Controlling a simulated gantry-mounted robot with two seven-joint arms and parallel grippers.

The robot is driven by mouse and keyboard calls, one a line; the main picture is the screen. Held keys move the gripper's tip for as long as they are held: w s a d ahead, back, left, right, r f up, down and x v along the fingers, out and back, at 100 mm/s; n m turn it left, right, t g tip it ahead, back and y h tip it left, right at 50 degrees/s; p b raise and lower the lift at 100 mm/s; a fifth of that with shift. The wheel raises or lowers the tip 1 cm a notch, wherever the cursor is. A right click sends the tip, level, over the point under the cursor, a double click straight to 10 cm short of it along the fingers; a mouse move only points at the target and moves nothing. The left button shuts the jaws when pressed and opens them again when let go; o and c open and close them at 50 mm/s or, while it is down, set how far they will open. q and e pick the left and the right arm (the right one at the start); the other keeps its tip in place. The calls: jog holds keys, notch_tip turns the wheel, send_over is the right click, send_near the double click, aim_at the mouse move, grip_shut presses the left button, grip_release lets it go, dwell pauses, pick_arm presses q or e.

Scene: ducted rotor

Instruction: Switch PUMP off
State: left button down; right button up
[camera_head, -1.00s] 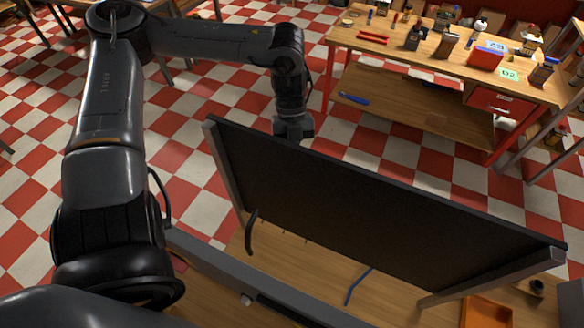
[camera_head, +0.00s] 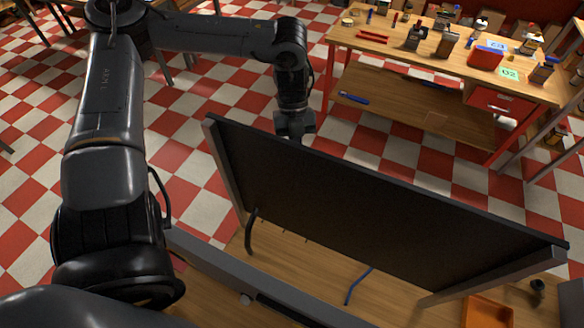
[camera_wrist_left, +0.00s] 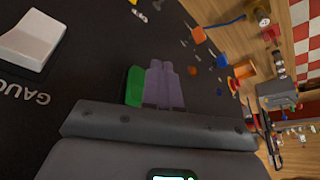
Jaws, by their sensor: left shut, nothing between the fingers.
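In the left wrist view a black panel (camera_wrist_left: 75,75) fills much of the picture. A white rocker switch (camera_wrist_left: 35,38) stands on it, above the upside-down word "GAUGE". A green switch-like part (camera_wrist_left: 134,86) shows right beside my left gripper (camera_wrist_left: 165,68), partly hidden by it. The gripper's two greyish-purple fingers are shut together and empty. I cannot tell whether they touch the green part. No PUMP label is readable. In the head view I see only the panel's dark back (camera_head: 350,200); my left wrist is on its far side, with the fingertips hidden. My right gripper is not in view.
Several small coloured parts, one of them orange (camera_wrist_left: 199,34), show on the panel in the left wrist view. In the head view, a workbench (camera_head: 400,115) with tools stands beyond the panel. An orange tray (camera_head: 487,312) lies at lower right. Checkered floor lies around.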

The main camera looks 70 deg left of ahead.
pick_arm(q)
jog(key=shift+w+a+r, duration=0.15)
jog(key=shift+w+a, duration=0.05)
dwell(0.3)
jog(key=shift+w+a+r, duration=0.5)
jog(key=shift+w+a, duration=0.2)
jog(key=shift+w, duration=0.15)
jog(key=shift+w+a+r, duration=0.5)
jog(key=shift+w+a, duration=0.2)
jog(key=shift+w, duration=0.15)
